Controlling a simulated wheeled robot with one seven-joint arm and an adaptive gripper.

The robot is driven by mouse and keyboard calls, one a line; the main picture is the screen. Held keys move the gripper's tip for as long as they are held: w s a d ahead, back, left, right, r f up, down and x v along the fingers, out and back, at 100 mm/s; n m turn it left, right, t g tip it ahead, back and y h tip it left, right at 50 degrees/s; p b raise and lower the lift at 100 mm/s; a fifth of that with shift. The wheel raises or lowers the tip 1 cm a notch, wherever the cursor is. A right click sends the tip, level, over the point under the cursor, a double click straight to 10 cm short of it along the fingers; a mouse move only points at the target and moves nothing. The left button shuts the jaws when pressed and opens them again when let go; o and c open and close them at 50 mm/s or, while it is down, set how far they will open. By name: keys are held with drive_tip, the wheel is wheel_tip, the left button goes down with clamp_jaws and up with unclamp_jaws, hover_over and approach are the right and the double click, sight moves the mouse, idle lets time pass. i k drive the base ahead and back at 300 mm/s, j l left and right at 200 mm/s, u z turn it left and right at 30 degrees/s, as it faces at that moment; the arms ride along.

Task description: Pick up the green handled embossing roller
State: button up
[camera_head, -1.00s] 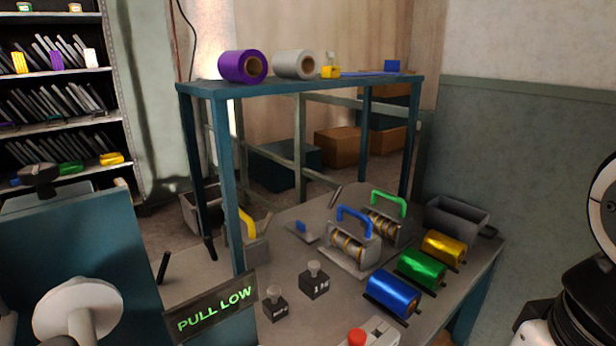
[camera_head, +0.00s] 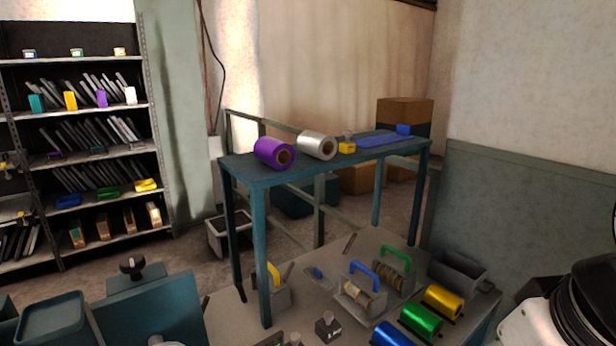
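The green handled embossing roller (camera_head: 396,262) stands on the grey bench (camera_head: 225,315), toward its back right. Its green handle arches over a ribbed, brownish cylinder. A blue handled roller (camera_head: 362,285) stands just in front of it to the left, and a yellow handled one (camera_head: 277,280) stands farther left, partly behind a shelf leg. My gripper is not in view; only part of my arm shows at the lower right edge.
A raised blue shelf (camera_head: 262,178) stands over the bench's back and carries purple and silver foil rolls. Blue, green and yellow foil rolls (camera_head: 421,320) lie right of the rollers. A grey bin (camera_head: 460,275) sits behind them. Small stamps (camera_head: 326,326) stand in front.

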sight(399, 275)
drive_tip(key=i+l, duration=0.1)
drive_tip(key=l, duration=0.2)
drive_tip(key=i+l, duration=0.1)
drive_tip(key=l, duration=0.25)
drive_tip(key=i+l+u, duration=0.1)
drive_tip(key=l+u, duration=0.3)
drive_tip(key=l, duration=0.25)
drive_tip(key=l+u, duration=0.45)
drive_tip(key=l, duration=0.2)
drive_tip(key=i+u, duration=0.15)
drive_tip(key=u, duration=0.3)
drive_tip(key=i+u, duration=0.15)
drive_tip(key=u, duration=0.35)
drive_tip(key=i+l, duration=0.1)
drive_tip(key=i, duration=0.1)
